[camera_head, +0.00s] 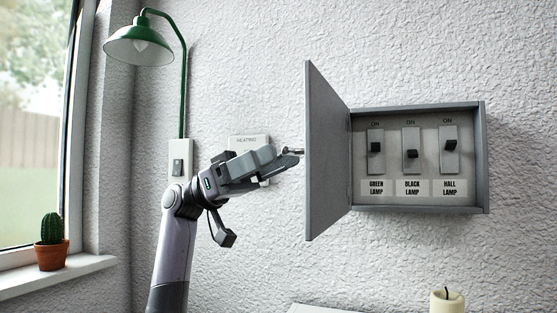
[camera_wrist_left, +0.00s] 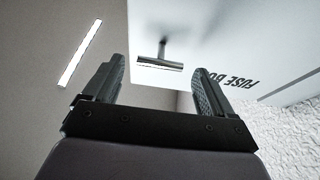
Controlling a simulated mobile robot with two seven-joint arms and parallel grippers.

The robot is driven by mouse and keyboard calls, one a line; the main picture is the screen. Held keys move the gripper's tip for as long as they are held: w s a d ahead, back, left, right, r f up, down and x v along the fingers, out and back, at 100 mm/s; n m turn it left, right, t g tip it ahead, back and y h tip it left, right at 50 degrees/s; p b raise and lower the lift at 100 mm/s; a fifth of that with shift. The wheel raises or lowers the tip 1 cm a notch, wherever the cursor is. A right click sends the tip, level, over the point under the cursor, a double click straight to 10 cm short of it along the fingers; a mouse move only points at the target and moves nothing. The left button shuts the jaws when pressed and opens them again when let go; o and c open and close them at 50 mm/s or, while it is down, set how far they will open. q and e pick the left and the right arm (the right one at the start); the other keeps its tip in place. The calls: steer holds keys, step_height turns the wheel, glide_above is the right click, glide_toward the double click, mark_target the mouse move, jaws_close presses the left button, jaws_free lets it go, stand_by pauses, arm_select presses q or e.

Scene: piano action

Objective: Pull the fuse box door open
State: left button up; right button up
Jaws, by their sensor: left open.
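The grey fuse box (camera_head: 482,160) is on the wall, with its door (camera_head: 328,150) swung wide open on its left side. Inside show three switches labelled green lamp, black lamp and hall lamp. My left gripper (camera_head: 292,158) is just left of the door, near the metal handle (camera_head: 295,151) on its outer face. In the left wrist view my left gripper (camera_wrist_left: 160,88) is open, with its fingers apart. The T-shaped handle (camera_wrist_left: 160,63) shows beyond the fingertips, apart from them. The door (camera_wrist_left: 205,35) carries part of the words "fuse box". My right gripper is in neither view.
A green wall lamp (camera_head: 140,44) hangs at the upper left, with a switch (camera_head: 178,168) below it. A cactus pot (camera_head: 51,254) stands on the windowsill. A candle (camera_head: 447,300) is at the lower right.

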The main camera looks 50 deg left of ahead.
arm_select(q)
steer(key=b+v, duration=0.1)
steer(key=v, duration=0.5)
steer(key=shift+d, duration=0.1)
stand_by(0.4)
